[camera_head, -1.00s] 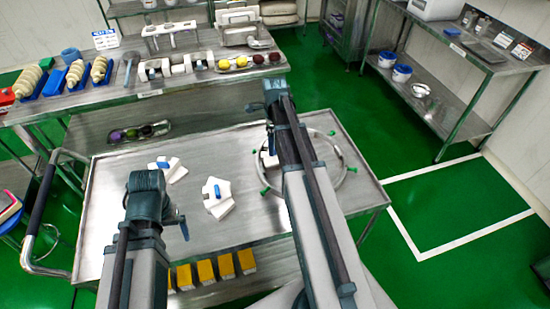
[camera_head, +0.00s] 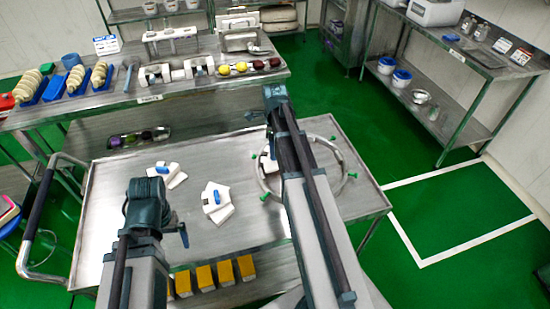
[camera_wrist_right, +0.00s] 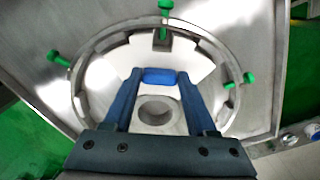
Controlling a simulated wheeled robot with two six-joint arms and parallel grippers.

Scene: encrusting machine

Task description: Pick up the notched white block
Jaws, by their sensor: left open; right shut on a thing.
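In the right wrist view, my right gripper (camera_wrist_right: 159,86) is shut on the blue grip (camera_wrist_right: 159,76) of a white block (camera_wrist_right: 112,76) inside a round metal ring. The ring also shows in the head view (camera_head: 352,160), where my arm hides most of that block and the right gripper. Two other white blocks with blue grips, one farther back (camera_head: 174,181) and one nearer (camera_head: 222,214), lie on the steel trolley. I cannot tell for sure which block is the notched one. My left gripper (camera_head: 183,234) is open and empty at the trolley's left front.
The metal ring (camera_wrist_right: 76,107) carries several green knobs. The steel trolley top (camera_head: 110,215) is clear at its left. Yellow blocks (camera_head: 225,273) sit on a lower level in front. A loaded bench (camera_head: 150,98) stands behind. Green floor is open at the right.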

